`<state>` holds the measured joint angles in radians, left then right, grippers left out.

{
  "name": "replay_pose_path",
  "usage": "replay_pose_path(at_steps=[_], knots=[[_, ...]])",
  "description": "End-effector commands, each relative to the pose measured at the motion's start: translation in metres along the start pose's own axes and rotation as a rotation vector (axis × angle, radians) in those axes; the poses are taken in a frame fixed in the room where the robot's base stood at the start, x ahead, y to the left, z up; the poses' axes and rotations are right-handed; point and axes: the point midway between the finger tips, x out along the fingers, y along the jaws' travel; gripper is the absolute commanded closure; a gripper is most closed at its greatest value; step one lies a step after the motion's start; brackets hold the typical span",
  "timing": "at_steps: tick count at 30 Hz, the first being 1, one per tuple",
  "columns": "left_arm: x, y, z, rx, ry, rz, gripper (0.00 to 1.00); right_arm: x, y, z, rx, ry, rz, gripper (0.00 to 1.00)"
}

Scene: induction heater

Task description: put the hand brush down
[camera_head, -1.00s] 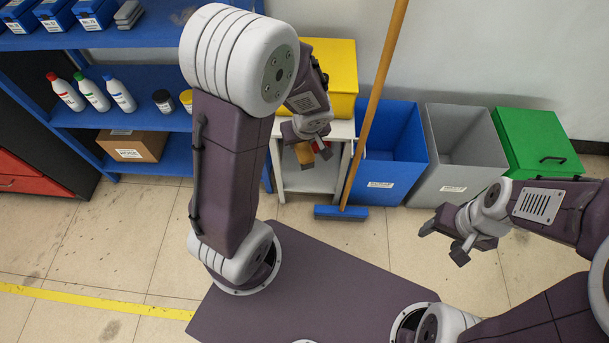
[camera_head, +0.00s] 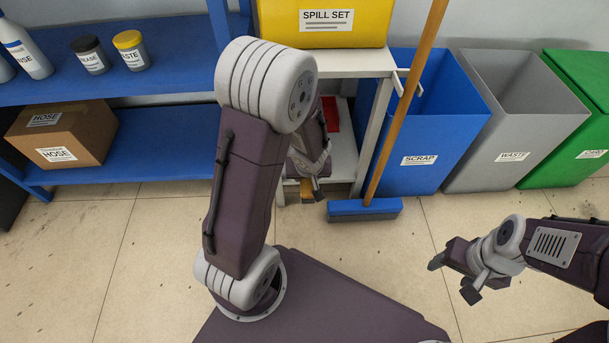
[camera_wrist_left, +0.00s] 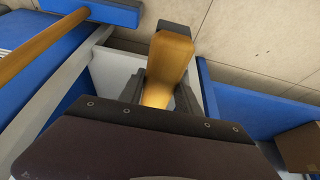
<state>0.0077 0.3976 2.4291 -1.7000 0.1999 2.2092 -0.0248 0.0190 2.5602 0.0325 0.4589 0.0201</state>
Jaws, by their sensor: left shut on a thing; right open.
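My left gripper (camera_head: 312,178) is shut on the hand brush, partly hidden behind my left arm in the head view. The brush's wooden part (camera_head: 306,190) shows low in front of the white stand (camera_head: 364,165). In the left wrist view the brush's tan wooden handle (camera_wrist_left: 173,60) sits between the two dark fingers, with a dark end pointing away. My right gripper (camera_head: 453,278) is open and empty over the floor at right.
A yellow spill set box (camera_head: 330,25) sits on the stand; a red thing (camera_head: 330,114) lies inside it. A blue-headed broom (camera_head: 364,210) leans at its right front. Blue scrap (camera_head: 425,130), grey waste (camera_head: 520,130) and green (camera_head: 580,140) bins stand right. Blue shelving (camera_head: 165,150) stands left.

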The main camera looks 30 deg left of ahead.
Motion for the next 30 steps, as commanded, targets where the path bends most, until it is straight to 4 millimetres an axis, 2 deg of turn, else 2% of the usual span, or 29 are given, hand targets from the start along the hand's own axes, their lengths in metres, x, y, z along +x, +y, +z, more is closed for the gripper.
replay_pose_path(at_steps=[1, 4, 8, 14, 26, 29, 30], knots=[[0.032, -0.001, 0.014, 0.001, 0.000, -0.001, 0.93, 0.034, 0.001, 0.003, 0.000, 0.000, 0.000, 0.39], [0.052, -0.001, 0.023, 0.000, 0.000, -0.001, 0.93, 0.053, 0.001, 0.005, 0.000, 0.000, 0.000, 0.39], [0.062, -0.001, 0.028, -0.001, 0.001, -0.001, 0.93, 0.064, 0.001, 0.006, 0.000, 0.000, 0.000, 0.39], [0.061, -0.001, 0.024, -0.002, 0.002, -0.001, 0.93, 0.062, 0.001, 0.006, 0.000, 0.001, 0.000, 0.39], [0.089, -0.002, -0.044, -0.010, 0.003, -0.001, 0.93, 0.061, 0.001, 0.006, 0.000, 0.000, 0.000, 0.39], [0.094, -0.003, -0.077, -0.010, 0.001, -0.002, 0.93, 0.037, 0.001, 0.004, 0.000, 0.000, 0.000, 0.39], [0.095, -0.002, -0.090, -0.008, -0.001, -0.002, 0.93, 0.023, 0.001, 0.002, 0.000, 0.000, 0.000, 0.39]])
